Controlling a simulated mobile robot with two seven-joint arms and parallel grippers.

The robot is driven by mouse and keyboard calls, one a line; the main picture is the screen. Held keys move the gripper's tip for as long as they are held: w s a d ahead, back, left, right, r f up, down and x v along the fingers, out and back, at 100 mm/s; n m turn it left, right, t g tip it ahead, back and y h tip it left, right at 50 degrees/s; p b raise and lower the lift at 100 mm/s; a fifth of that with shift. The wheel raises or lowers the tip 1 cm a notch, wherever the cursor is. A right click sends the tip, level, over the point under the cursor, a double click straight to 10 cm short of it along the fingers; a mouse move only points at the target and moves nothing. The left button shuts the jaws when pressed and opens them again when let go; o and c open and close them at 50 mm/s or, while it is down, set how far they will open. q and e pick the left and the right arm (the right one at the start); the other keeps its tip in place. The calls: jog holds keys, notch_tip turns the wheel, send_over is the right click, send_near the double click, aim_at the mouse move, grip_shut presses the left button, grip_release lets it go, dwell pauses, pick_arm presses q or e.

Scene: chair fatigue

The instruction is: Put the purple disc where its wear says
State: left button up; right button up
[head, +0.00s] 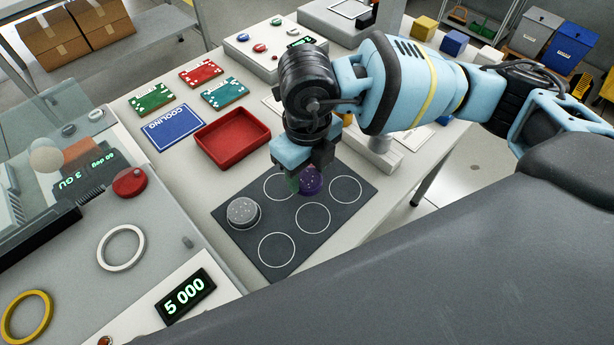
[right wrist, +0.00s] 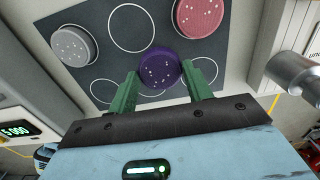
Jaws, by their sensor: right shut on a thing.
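The purple disc (head: 311,180) has pale specks on its face. My right gripper (head: 300,178) is shut on it, above the dark mat (head: 325,245). In the right wrist view the purple disc (right wrist: 158,66) sits between the green fingers of the gripper (right wrist: 163,84). The mat (right wrist: 165,38) carries white circle outlines. A speckled grey disc (head: 243,213) stands on the mat at the left and also shows in the wrist view (right wrist: 73,45). A speckled reddish disc (right wrist: 200,15) is on the mat in the wrist view. My left gripper is out of view.
A red tray (head: 232,138) and a blue COOLING card (head: 176,127) lie behind the mat, near red and green cards. At left, a machine has a red button (head: 130,182), white ring (head: 121,248) and "5 000" display (head: 185,295). Bins (head: 570,47) stand back right.

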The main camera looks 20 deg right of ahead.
aim_at(307, 178)
jog(key=shift+f, duration=1.5)
jog(key=shift+f, duration=0.2)
jog(key=o, duration=1)
jog(key=shift+c, duration=0.2)
jog(key=shift+r, duration=0.15)
notch_tip(307, 178, up, 12)
